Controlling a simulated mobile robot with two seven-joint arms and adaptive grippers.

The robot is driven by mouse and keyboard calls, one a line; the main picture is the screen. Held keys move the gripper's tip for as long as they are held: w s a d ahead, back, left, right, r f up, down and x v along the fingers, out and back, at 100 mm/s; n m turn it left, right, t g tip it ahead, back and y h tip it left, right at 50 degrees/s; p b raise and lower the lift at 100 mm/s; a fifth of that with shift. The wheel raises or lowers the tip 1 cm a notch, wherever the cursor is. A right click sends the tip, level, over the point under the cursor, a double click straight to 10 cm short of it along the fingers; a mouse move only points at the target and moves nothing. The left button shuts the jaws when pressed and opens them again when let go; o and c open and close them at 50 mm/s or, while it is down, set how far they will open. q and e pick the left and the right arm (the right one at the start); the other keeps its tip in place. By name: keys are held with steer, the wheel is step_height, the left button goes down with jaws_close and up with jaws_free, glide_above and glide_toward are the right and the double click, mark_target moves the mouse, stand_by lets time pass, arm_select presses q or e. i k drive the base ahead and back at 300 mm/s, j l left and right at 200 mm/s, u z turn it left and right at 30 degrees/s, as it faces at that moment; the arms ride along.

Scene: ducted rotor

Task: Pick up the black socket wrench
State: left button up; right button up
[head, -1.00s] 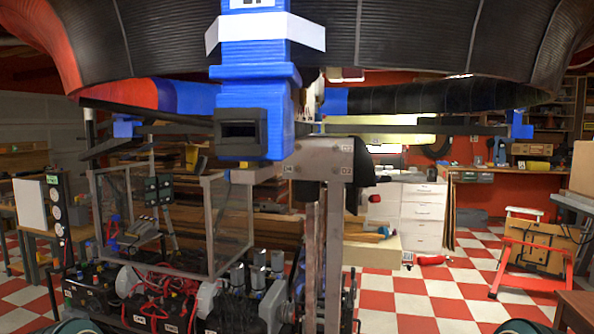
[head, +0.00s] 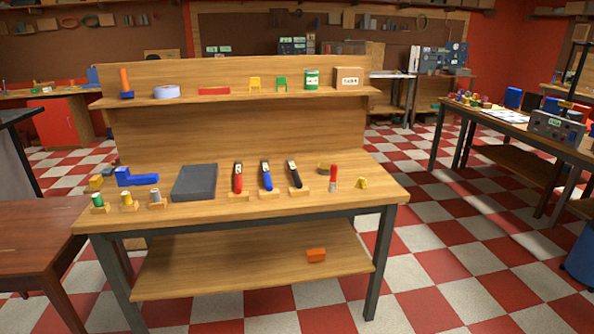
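A black-handled tool (head: 294,174), which looks like the black socket wrench, stands on the wooden workbench (head: 320,207) right of the middle of its top. It leans in a small wooden holder. Similar tools with a blue handle (head: 266,176) and a red handle (head: 238,178) stand in a row to its left. The exact shape of the tool heads is too small to tell. Neither of my grippers is in view.
A dark grey tray (head: 194,183) lies left of the tools. A red-handled tool (head: 333,178) and a small yellow piece (head: 361,183) are to their right. A raised shelf (head: 230,98) runs behind. The checkered floor (head: 440,285) is clear to the right.

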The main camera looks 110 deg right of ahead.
mark_target(290, 161)
steer(key=z, duration=3.5)
steer(key=i+l+u, duration=0.15)
steer(key=u, duration=0.3)
steer(key=i+l+u, duration=0.2)
steer(key=u, duration=0.3)
steer(key=i+l+u, duration=0.1)
steer(key=l, duration=0.2)
steer(key=i+l+u, duration=0.2)
steer(key=i+l, duration=0.15)
steer(key=l, duration=0.3)
